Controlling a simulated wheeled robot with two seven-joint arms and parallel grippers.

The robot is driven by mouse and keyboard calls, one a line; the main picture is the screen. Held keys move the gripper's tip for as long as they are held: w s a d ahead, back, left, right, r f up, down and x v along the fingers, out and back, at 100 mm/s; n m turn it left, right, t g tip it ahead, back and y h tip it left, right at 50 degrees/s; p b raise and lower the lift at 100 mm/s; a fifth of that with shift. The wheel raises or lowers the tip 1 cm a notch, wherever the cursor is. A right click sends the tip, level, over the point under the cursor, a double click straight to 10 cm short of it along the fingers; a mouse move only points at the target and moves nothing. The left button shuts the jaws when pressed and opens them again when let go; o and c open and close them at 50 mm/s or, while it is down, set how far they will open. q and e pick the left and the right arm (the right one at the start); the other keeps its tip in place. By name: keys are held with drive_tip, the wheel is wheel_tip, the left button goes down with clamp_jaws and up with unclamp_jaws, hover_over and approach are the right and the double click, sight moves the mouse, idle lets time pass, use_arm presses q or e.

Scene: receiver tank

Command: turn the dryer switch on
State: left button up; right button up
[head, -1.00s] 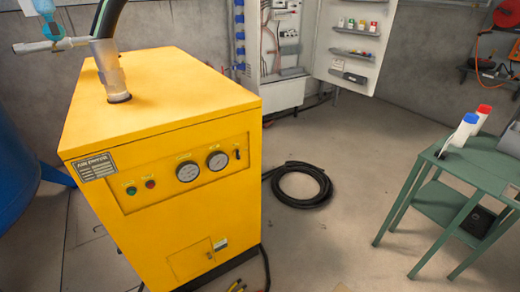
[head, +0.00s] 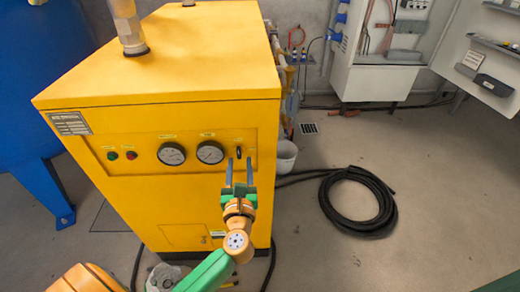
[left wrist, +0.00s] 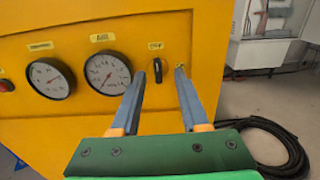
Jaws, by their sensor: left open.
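The yellow dryer cabinet (head: 160,80) stands upright with a front panel of buttons, gauges and a switch. The dryer switch (head: 239,152) is a small black lever at the right end of the panel. It also shows in the left wrist view (left wrist: 157,69), under a small yellow label. My left gripper (head: 238,165) is open in front of the switch, its two fingers pointing at the panel. In the left wrist view the fingertips (left wrist: 168,77) lie on either side of the switch. I cannot tell whether they touch the panel. My right gripper is not in view.
Two round gauges (head: 210,152) sit left of the switch, with a green button (head: 112,156) and a red button (head: 131,155) further left. A coiled black hose (head: 358,203) lies on the floor at right. A white bucket (head: 285,156) stands beside the dryer.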

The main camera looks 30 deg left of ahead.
sight(238, 152)
use_arm(q)
drive_tip(key=x, duration=0.4)
drive_tip(key=shift+w+a, duration=0.2)
drive_tip(key=shift+a, duration=0.2)
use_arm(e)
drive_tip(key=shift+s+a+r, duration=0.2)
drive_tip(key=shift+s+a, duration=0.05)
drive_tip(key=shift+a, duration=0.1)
use_arm(q)
clamp_jaws()
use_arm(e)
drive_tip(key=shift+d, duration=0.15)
